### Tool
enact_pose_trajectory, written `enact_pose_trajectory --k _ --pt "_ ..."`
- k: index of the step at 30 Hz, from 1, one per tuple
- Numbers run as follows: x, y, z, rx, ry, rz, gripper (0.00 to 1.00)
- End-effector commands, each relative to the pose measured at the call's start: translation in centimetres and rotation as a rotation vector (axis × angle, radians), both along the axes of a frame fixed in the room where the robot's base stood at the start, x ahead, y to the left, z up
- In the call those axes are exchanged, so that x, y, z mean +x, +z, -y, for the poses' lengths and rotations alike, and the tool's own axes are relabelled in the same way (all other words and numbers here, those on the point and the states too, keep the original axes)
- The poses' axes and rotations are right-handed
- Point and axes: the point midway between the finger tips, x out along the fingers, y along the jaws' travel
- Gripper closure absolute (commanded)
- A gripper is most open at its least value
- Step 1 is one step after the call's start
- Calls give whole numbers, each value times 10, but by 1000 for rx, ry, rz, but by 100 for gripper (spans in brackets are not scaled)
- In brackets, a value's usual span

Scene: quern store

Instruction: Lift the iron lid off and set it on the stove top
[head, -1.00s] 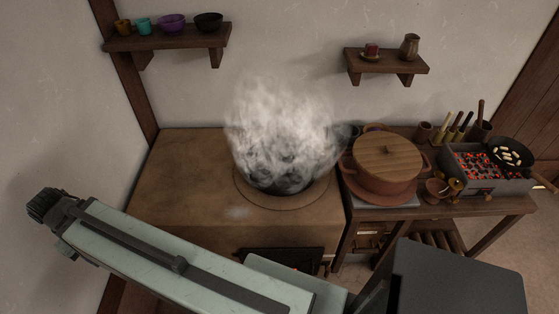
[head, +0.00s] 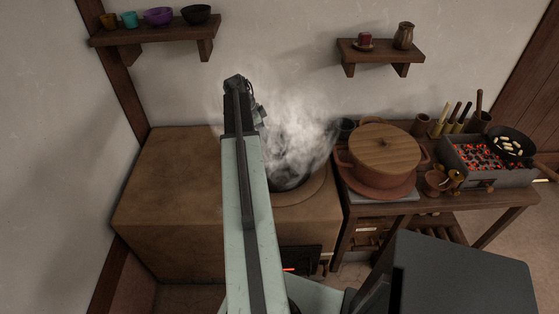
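The brown clay stove (head: 170,185) stands against the wall, its top bare on the left. A dark round vessel (head: 290,183) sits in a ring on the right of the stove top. Thick white steam covers most of it, so I cannot make out the iron lid or its handle. My gripper (head: 258,112) is at the far end of my raised arm, just left of the steam. My arm hides part of the vessel and the stove top. The gripper's fingers are too small and dark to tell whether they are open or shut.
A brown pot with a wooden lid (head: 385,148) stands on a side table right of the stove. Beyond it are a glowing brazier (head: 487,160) and a pan (head: 513,143). The stove's left top is free.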

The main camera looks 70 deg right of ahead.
Motion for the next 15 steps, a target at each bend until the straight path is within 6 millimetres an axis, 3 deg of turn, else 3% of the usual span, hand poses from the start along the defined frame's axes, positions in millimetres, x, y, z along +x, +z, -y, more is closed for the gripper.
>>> enact_pose_trajectory --k 2,6,12,15 --pt "-12 -1 9 -17 -57 -4 64" --pt "-14 -1 9 -26 -78 -10 64" --pt "-24 -26 15 -23 -78 -6 64" --pt "-29 -27 17 -21 -78 -3 64"
